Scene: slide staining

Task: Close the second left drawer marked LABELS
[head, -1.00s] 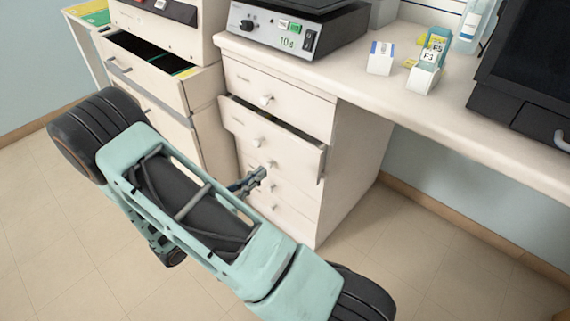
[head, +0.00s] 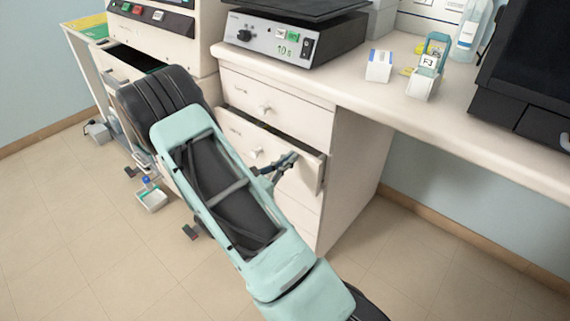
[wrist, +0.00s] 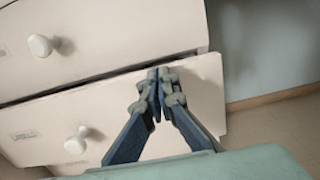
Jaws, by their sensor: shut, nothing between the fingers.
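The second drawer (head: 301,164) of the desk's left stack stands partly open, its dark inside showing along the top edge. Its front also shows in the wrist view (wrist: 55,118), with a round knob (wrist: 76,141) and a label too blurred to read. My gripper (head: 293,157) is shut and empty at the drawer front, right of the knob. In the wrist view the closed fingertips (wrist: 158,74) overlap the upper part of the front, near its top edge. I cannot tell whether they touch it. My arm hides the lower drawers in part.
The top drawer (head: 268,104) above is shut. Another drawer (head: 113,66) in the cabinet to the left is open, behind my arm. A small white box (head: 152,199) and other items are on the floor at left. The floor right of the desk drawers is clear.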

